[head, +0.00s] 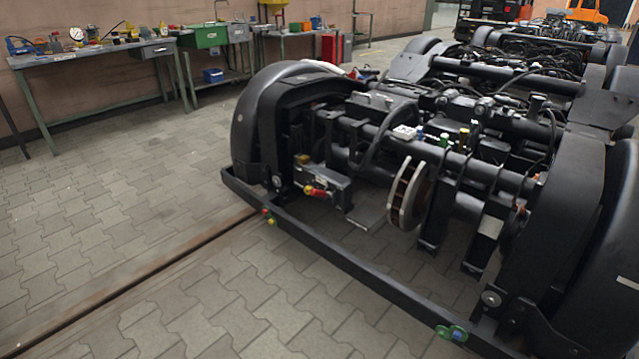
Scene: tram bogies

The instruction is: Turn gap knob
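A black tram bogie (400,140) fills the right half of the head view. A brake disc (408,195) with pale rims and rusty inner vanes hangs near its middle. A red and yellow knob-like part (318,192) sits on a dark box left of the disc. Small green and brass caps (444,139) stand on the cross tube above. I cannot tell which of these parts is the gap knob. Neither of my grippers shows in this view.
A black frame bar (340,262) runs low across the bogie's front, with a green fitting (451,332) on it. A rail groove (130,280) crosses the paving. Workbenches (95,56) with tools line the back wall. The paved floor at left is clear.

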